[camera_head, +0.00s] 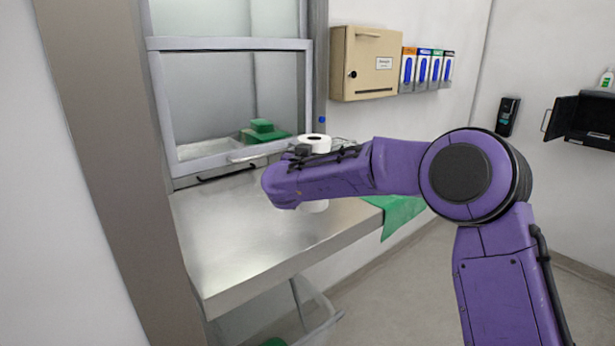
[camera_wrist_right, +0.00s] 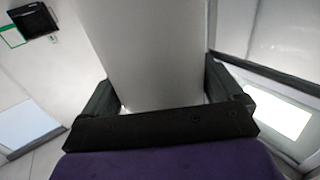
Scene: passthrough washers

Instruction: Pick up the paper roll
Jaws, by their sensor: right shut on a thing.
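The white paper roll (camera_head: 314,141) is upright at the far end of the steel counter in the head view, partly hidden behind my right forearm. Its top with the dark core hole shows above my arm, and a bit of its lower side shows below. In the right wrist view the roll (camera_wrist_right: 150,50) fills the middle as a pale cylinder between the two dark fingers. My right gripper (camera_wrist_right: 165,100) is shut on it. Whether the roll touches the counter is hidden by my arm. My left gripper is not in view.
The steel counter (camera_head: 240,235) is mostly bare. A green cloth (camera_head: 398,211) hangs at its right end, and a green stack (camera_head: 263,131) lies behind the window frame (camera_head: 230,44). A beige box (camera_head: 364,63) and glove dispensers (camera_head: 423,68) are on the wall. A clear bin (camera_head: 265,318) stands below.

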